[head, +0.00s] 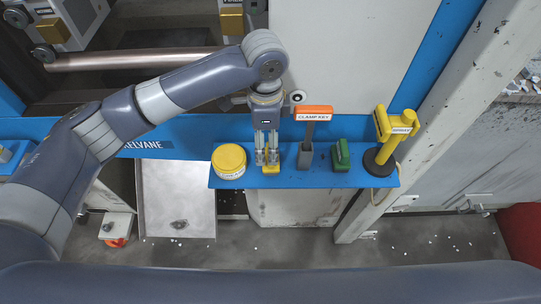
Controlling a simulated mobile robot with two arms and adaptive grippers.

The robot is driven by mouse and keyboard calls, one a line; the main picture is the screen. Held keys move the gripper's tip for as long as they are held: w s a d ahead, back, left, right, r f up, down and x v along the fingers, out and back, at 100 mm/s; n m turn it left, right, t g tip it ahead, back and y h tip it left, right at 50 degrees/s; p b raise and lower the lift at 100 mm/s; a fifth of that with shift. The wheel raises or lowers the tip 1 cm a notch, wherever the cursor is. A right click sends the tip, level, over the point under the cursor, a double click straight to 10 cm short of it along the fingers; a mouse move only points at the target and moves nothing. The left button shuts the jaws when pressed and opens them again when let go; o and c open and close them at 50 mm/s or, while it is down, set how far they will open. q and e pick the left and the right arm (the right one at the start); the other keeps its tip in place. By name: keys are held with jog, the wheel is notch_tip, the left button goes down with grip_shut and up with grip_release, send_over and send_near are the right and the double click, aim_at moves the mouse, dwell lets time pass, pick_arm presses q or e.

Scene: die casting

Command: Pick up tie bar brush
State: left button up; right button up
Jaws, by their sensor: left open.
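My left gripper (267,157) points down over the blue shelf (330,180), its fingers apart. A small yellow object (271,168) sits on the shelf right at the fingertips, partly hidden by them; I cannot tell whether the fingers touch it. No readable label marks the tie bar brush, and this yellow object could be it. A green block-shaped item (341,155) stands further right on the shelf. My right gripper is out of view.
A round yellow-lidded tub (229,161) is close left of the gripper. An orange clamp key (314,114) in a grey holder (305,156) stands close right. A yellow handled tool (395,130) on a black base is at the shelf's right end. A metal tray (177,200) lies below left.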

pick_arm(q)
jog(key=f, duration=0.1)
jog(key=f+p, duration=0.1)
jog(key=f, duration=0.1)
jog(key=f+p, duration=0.1)
jog(key=shift+w+d+f, duration=0.2)
jog(key=shift+d, duration=0.1)
jog(key=shift+f, duration=0.35)
jog(key=c, duration=1.2)
